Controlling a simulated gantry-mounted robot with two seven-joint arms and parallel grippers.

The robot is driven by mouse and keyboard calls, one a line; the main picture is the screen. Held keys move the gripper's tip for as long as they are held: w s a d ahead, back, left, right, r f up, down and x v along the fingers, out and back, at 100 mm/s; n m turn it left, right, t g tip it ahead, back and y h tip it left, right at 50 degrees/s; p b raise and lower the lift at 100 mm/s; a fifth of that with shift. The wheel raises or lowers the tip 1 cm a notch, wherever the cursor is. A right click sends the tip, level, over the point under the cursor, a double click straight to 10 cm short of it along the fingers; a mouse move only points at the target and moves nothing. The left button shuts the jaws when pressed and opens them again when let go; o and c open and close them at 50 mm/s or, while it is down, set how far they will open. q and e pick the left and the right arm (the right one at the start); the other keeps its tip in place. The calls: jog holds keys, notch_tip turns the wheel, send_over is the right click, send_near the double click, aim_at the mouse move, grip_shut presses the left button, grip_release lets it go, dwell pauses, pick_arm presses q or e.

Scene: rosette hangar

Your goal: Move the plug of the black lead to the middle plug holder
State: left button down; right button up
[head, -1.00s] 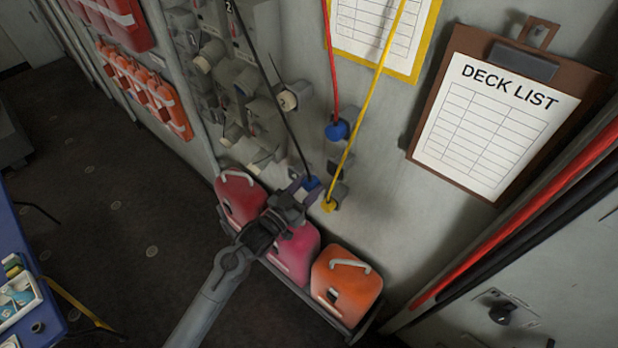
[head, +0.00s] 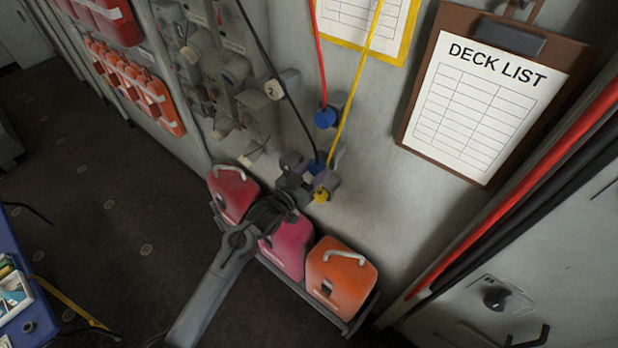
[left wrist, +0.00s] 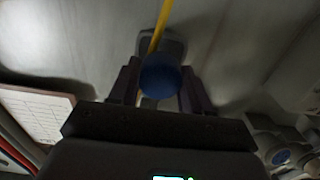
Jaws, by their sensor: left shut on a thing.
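The black lead (head: 281,82) hangs down to its blue plug (head: 318,167). My left gripper (head: 312,172) is shut on that plug, and the left wrist view shows the blue plug (left wrist: 160,76) between the two fingers. The plug is at the middle plug holder, which it and the gripper mostly hide; I cannot tell whether the plug is seated or just in front. The top holder has the blue plug (head: 325,117) of the red lead (head: 320,60) in it. The yellow plug (head: 321,195) of the yellow lead (head: 357,75) is at the bottom holder. My right gripper is not in view.
The yellow lead passes close behind the held plug. Red and orange cases (head: 341,275) stand in a rack below the gripper. Grey switch boxes (head: 235,70) are on the wall to the left. A deck list clipboard (head: 490,95) hangs to the right.

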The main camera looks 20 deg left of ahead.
pick_arm(q)
jog(key=shift+w+d, duration=0.15)
jog(key=shift+w, duration=0.25)
dwell(0.5)
jog(key=shift+r+p, duration=0.1)
jog(key=shift+p, duration=0.25)
dwell(0.5)
jog(key=shift+w+d+b, duration=0.15)
jog(key=shift+w+b, duration=0.15)
jog(key=shift+w, duration=0.3)
jog(key=shift+c, duration=2.1)
grip_release()
